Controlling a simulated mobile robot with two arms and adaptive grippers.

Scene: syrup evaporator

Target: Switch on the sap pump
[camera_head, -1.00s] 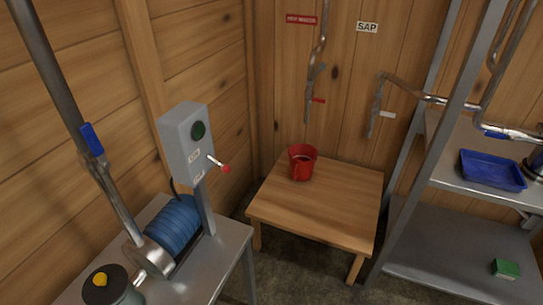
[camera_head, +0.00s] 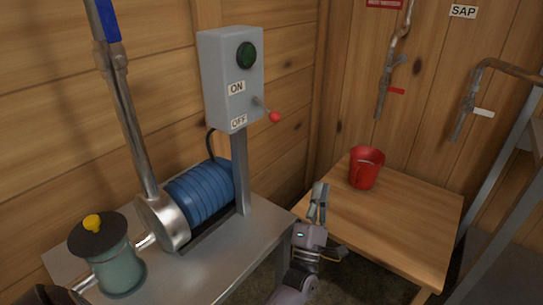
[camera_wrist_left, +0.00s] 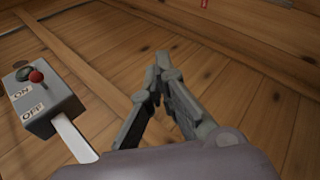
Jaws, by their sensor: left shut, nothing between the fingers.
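The grey switch box (camera_head: 230,80) stands on a post above the blue sap pump (camera_head: 200,192). It has a dark green round lamp, an ON label above and an OFF label below. Its lever with a red knob (camera_head: 275,117) sticks out to the right, between the two labels in height. In the left wrist view the switch box (camera_wrist_left: 50,111) is at the left with its red knob (camera_wrist_left: 36,76). My left gripper (camera_head: 320,187) is shut and empty, below and right of the knob, apart from it. It also shows in the left wrist view (camera_wrist_left: 160,58). My right gripper is not in view.
The metal bench (camera_head: 215,270) carries the pump and a teal canister (camera_head: 112,262). Pipes with valves hang on the back wall.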

